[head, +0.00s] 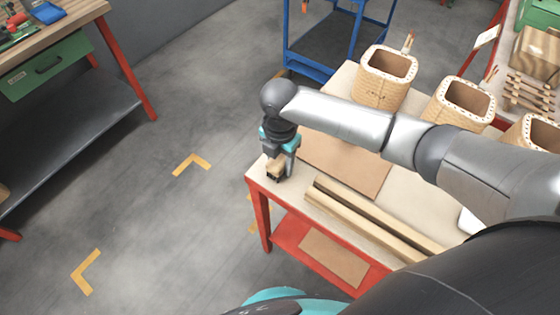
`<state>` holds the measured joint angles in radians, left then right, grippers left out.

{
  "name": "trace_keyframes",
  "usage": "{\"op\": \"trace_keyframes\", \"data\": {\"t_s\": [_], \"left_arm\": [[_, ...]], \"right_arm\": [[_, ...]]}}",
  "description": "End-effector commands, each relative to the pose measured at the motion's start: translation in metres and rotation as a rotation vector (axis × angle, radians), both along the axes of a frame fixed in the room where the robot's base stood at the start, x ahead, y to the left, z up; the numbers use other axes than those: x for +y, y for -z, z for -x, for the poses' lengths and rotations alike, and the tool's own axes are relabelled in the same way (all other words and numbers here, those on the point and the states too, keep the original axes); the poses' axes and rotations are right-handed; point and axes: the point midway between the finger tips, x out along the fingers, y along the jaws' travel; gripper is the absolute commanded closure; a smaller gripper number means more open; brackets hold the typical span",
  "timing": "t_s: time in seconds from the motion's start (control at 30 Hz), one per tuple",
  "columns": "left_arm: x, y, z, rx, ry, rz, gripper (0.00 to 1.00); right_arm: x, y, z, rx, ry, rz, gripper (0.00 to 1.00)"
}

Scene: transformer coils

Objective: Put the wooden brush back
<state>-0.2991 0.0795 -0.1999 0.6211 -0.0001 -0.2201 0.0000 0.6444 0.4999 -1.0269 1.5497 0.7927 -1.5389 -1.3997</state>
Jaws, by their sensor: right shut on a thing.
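My right gripper (281,163) points down over the near left corner of the worktable (297,197). It is shut on the wooden brush (276,171), a small pale wooden piece with a dark underside. The brush is low at the tabletop; I cannot tell whether it touches the surface. The gripper hides part of the brush. My left gripper is not in view.
Two long wooden bars (370,215) and a brown board (345,163) lie on the table. Several wound coils (385,82) stand along its far right side. A blue rack (335,45) is behind; a workbench (65,50) stands at left. The floor between is clear.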

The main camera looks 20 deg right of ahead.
Motion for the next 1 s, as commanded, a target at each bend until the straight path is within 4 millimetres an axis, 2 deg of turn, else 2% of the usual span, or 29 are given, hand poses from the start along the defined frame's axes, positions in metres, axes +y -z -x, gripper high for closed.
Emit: {"op": "trace_keyframes", "data": {"t_s": [0.17,0.2,0.43,0.77,0.87,1.0], "left_arm": [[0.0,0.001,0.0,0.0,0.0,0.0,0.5],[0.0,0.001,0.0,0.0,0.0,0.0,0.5],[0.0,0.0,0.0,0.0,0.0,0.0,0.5],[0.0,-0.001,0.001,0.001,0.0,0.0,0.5],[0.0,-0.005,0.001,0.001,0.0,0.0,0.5],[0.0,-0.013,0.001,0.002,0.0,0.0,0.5]], "right_arm": [[0.0,0.003,0.0,-0.001,0.001,-0.001,1.0],[0.0,0.003,0.0,-0.001,0.001,-0.001,0.47],[0.0,0.003,0.0,0.0,0.0,0.0,0.22],[0.0,-0.002,0.0,-0.001,0.0,-0.001,0.21],[0.0,-0.016,-0.001,-0.002,0.0,-0.002,0.21],[0.0,-0.046,-0.002,-0.005,0.0,-0.002,0.21]]}}
